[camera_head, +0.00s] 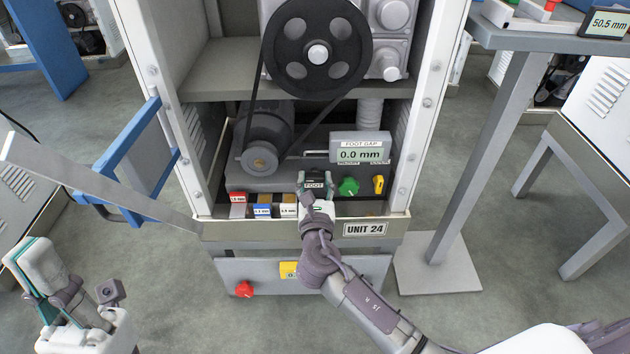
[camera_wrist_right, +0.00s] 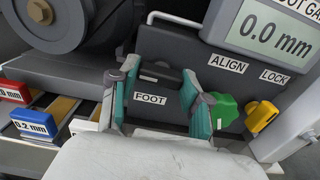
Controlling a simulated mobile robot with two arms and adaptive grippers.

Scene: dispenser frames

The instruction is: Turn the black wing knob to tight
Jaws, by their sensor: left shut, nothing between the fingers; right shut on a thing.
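My left gripper (camera_head: 30,252) is shut and empty at the lower left of the head view, well away from the unit.
A green ALIGN knob (camera_wrist_right: 224,110) and a yellow LOCK lever (camera_wrist_right: 262,116) sit close right of my right gripper. The FOOT GAP display (camera_head: 360,150) reads 0.0 mm. Labelled red (camera_head: 238,197) and blue (camera_head: 262,211) blocks lie left. A belt wheel (camera_head: 316,45) is above.

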